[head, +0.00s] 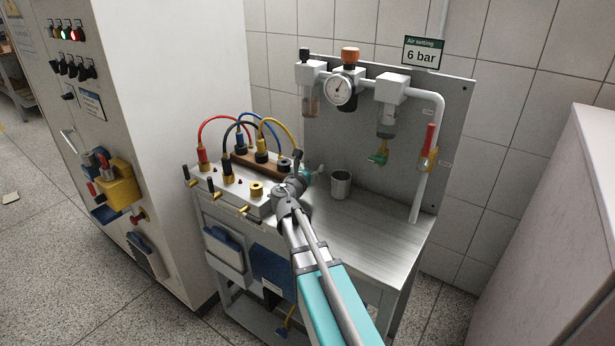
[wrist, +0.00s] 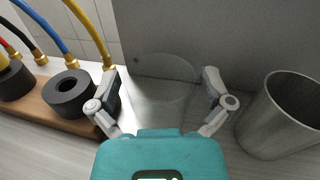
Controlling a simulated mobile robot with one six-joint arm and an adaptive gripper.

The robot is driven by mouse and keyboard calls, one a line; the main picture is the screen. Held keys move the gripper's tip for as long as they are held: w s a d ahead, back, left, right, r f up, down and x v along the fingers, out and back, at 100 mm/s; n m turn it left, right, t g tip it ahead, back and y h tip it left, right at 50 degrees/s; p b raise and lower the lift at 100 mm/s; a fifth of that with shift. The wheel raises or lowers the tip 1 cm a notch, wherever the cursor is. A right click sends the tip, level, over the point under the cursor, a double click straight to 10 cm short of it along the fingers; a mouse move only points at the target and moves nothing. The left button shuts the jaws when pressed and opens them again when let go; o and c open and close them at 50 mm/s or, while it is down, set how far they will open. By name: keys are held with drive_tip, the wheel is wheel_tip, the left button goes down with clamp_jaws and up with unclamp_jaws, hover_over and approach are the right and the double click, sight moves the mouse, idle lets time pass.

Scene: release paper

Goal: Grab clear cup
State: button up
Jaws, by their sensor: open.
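The clear cup (wrist: 162,92) is a faint transparent outline in the wrist view, standing on the metal bench top against the grey back panel. It lies between the two spread fingers of my gripper (wrist: 160,80), one finger on each side. The fingers look apart from its wall, though its clear edge makes the exact gap hard to tell. My gripper (head: 302,172) is open, low over the bench in the head view. There I cannot make out the clear cup clearly; the arm end partly blocks that spot.
A grey metal cup (wrist: 280,115) stands close beside the right finger; it also shows in the head view (head: 341,185). A black ring (wrist: 69,92) on a wooden block (wrist: 62,118) and cables are at the left. The front right bench top (head: 375,230) is clear.

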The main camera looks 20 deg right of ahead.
idle(0.6)
drive_tip(key=c, duration=0.7)
drive_tip(key=shift+r, duration=0.2)
